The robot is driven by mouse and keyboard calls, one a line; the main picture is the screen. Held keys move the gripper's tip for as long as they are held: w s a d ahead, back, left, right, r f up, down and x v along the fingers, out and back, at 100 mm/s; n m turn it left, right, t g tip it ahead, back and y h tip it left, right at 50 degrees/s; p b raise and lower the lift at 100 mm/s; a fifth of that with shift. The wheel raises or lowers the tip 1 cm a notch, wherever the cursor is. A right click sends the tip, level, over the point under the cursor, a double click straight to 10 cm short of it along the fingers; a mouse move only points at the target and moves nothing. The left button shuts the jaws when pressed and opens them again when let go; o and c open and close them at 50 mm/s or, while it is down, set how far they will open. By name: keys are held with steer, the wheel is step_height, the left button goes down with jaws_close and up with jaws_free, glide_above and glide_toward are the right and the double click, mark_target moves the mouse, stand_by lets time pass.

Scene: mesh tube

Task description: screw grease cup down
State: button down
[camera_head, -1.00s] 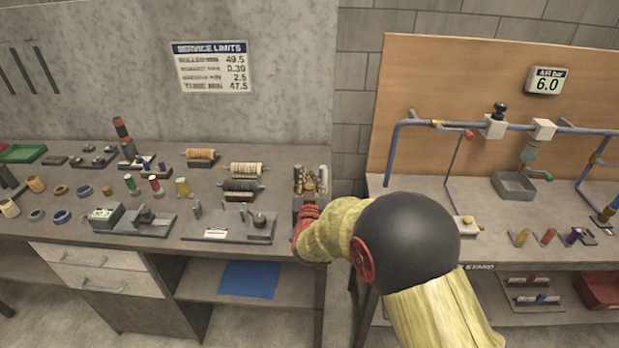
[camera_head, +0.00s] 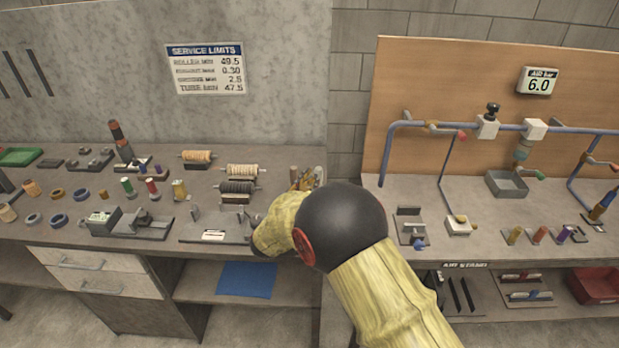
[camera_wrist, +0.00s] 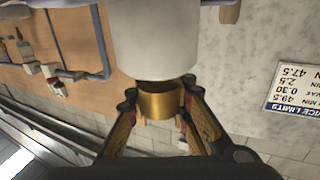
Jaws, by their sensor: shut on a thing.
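In the wrist view a brass-coloured cup (camera_wrist: 161,101), which looks like the grease cup, sits between the fingers of my gripper (camera_wrist: 161,112). My gripper is shut on it, one finger on each side. A large pale grey cylindrical body (camera_wrist: 155,40) stands right at the cup's far end in the picture. The cup's upper edge is hidden by it, so I cannot tell how far the thread is engaged. In the head view my yellow-sleeved arm hides the gripper and the cup.
A few brass parts (camera_head: 309,178) show just behind my arm at the left bench's right end. A flat dark fixture (camera_head: 218,228) lies close to my arm's left side.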

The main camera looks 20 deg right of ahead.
steer(key=c, duration=1.6)
jaws_free()
steer(key=shift+o, duration=0.2)
steer(key=v, duration=1.2)
